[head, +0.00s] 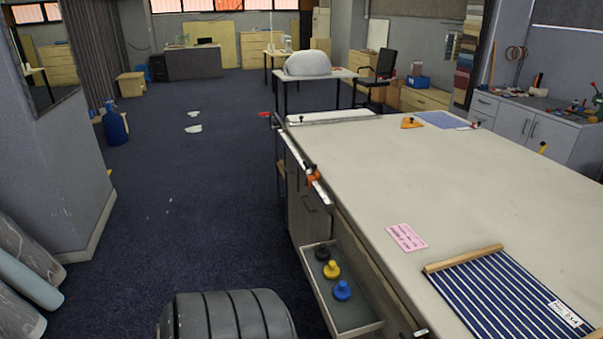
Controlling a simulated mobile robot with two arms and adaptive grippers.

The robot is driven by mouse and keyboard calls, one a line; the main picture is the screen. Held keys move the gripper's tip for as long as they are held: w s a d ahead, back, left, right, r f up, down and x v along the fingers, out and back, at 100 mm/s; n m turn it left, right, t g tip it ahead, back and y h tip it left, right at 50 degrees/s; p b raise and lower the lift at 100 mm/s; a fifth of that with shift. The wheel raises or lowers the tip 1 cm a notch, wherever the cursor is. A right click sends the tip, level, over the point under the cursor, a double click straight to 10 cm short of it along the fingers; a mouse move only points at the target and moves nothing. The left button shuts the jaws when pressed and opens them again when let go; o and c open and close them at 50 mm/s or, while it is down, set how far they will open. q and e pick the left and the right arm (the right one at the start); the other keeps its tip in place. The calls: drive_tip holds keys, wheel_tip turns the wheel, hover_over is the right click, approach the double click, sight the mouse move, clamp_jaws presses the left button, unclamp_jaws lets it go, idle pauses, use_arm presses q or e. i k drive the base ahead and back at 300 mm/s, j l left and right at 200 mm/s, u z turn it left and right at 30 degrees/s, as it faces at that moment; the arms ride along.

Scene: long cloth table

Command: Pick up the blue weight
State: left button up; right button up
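The blue weight (342,290) stands in an open drawer (375,327) on the near left side of the long table. It has a round base with a knob on top. A yellow weight (331,270) and a black weight (322,252) stand behind it in a row in the same drawer. Neither of my grippers is in view. Nothing is touching the blue weight in this view.
The long table (440,175) fills the right side, its top above the drawer. A striped cloth (500,295) and a pink card (407,237) lie on it. An orange-handled clamp (314,180) sits at its left edge. Dark carpet (190,200) left of the table is mostly clear.

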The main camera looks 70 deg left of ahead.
sight(342, 292)
drive_tip(key=u, duration=1.85)
